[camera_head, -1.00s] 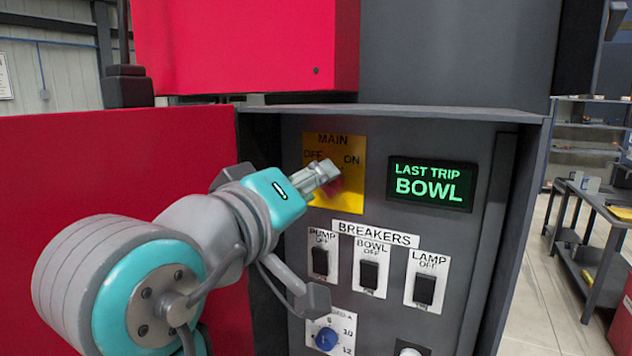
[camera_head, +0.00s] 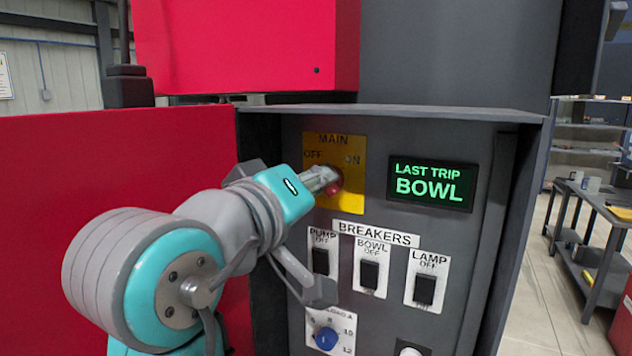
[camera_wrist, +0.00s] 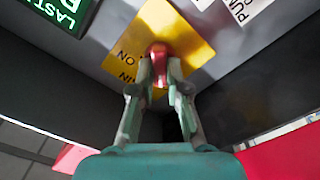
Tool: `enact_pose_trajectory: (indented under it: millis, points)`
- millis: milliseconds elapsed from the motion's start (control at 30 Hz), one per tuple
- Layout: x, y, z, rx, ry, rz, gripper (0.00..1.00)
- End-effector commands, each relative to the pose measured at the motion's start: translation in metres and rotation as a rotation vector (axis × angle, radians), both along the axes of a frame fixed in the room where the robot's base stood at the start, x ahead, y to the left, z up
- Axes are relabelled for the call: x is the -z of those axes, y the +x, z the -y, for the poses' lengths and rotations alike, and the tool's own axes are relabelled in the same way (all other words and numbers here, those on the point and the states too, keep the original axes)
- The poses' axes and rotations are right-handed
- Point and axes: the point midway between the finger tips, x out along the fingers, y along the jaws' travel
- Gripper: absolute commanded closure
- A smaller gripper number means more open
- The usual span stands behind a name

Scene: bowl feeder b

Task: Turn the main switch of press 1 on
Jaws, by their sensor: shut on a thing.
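The main switch is a red knob (camera_head: 334,183) on a yellow plate (camera_head: 349,150) marked MAIN, OFF and ON, at the upper left of the grey panel. My gripper (camera_head: 326,179) reaches it from the left in the head view. In the wrist view, the fingers of my gripper (camera_wrist: 160,80) are closed on the red knob (camera_wrist: 158,52), one on each side, in front of the yellow plate (camera_wrist: 180,35). The fingers partly hide the knob, so I cannot tell which mark it points to.
A display (camera_head: 431,184) reads LAST TRIP BOWL. Below are PUMP (camera_head: 320,261), BOWL (camera_head: 369,274) and LAMP (camera_head: 424,289) breakers marked OFF, and a blue dial (camera_head: 326,339). The panel sits recessed under a grey top edge (camera_head: 400,113). A red panel (camera_head: 110,170) stands left.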

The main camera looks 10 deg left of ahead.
Motion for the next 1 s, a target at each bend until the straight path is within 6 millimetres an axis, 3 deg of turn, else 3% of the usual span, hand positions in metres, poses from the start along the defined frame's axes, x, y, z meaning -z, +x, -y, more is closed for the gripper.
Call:
enact_pose_trajectory:
  millis: [367, 1000]
  points:
    - [-0.0003, -0.0004, 0.0007, 0.0, 0.197, 0.07, 1.0]
    - [-0.0009, -0.0012, 0.0034, 0.0, 0.765, 0.276, 1.0]
